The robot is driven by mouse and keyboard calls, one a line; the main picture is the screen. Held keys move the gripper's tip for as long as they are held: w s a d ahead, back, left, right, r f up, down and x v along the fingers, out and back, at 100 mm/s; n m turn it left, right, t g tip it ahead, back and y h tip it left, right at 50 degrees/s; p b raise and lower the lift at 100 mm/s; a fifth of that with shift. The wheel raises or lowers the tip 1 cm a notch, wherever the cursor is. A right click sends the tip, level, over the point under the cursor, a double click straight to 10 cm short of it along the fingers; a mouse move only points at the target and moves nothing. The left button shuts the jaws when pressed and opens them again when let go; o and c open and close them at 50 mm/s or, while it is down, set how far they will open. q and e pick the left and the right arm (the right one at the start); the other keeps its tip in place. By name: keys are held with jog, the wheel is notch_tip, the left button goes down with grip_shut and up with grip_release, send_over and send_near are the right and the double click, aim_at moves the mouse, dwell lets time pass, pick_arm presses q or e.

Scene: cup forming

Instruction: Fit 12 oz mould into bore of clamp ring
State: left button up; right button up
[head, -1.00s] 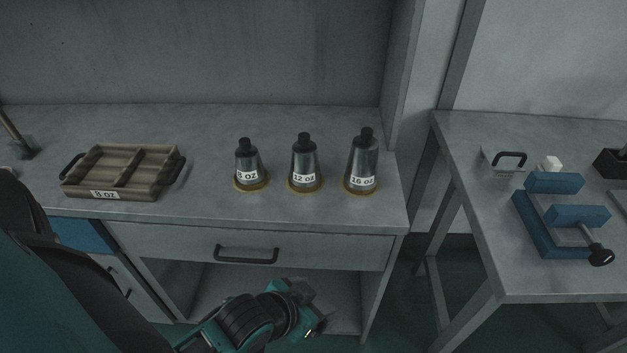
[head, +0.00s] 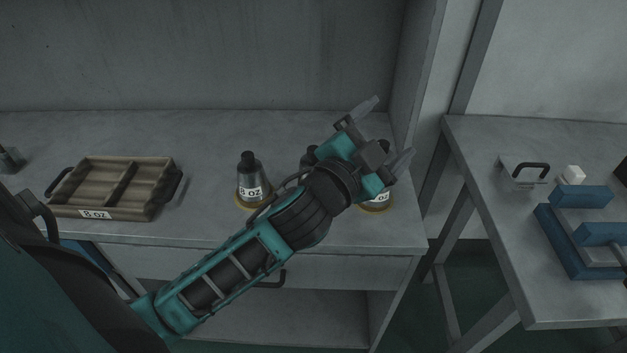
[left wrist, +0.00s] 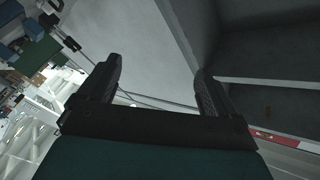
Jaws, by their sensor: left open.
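The left gripper (head: 382,133) is open and empty, raised above the bench, its fingers pointing up and to the right. Its two dark fingers also show apart in the left wrist view (left wrist: 160,85). The arm covers most of the 12 oz mould; only its dark top (head: 309,157) shows. The 8 oz mould (head: 251,178) stands upright to its left. The 16 oz mould stands to its right, mostly hidden behind the gripper, with its yellowish base (head: 377,208) showing. I cannot make out a clamp ring. My right gripper is not in view.
A wooden tray (head: 148,208) labelled 8 oz stands at the left of the grey bench (head: 215,128). On the separate right table (head: 490,229) are a blue clamp or vise (head: 566,249), a plate with a black handle (head: 520,172) and a white block (head: 572,174). A gap separates bench and table.

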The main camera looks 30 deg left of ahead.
pick_arm(q)
jog(key=d+r+m+g+h, duration=0.2)
jog(key=d+r+m+h, duration=0.8)
jog(key=m+h, duration=0.5)
jog(key=m+g+y, duration=1.7)
send_near(314, 148)
jog(key=shift+w+d+f, duration=0.1)
jog(key=shift+w+d, duration=0.05)
jog(key=shift+d, duration=0.2)
notch_tip(314, 148, down, 7)
jog(key=shift+a+r, duration=0.15)
jog(key=shift+r, duration=0.05)
jog(key=f, duration=0.4)
jog(key=shift+s+a+f, duration=0.2)
jog(key=shift+s+f, duration=0.1)
jog(key=shift+s, duration=0.1)
jog(key=shift+f, duration=0.65)
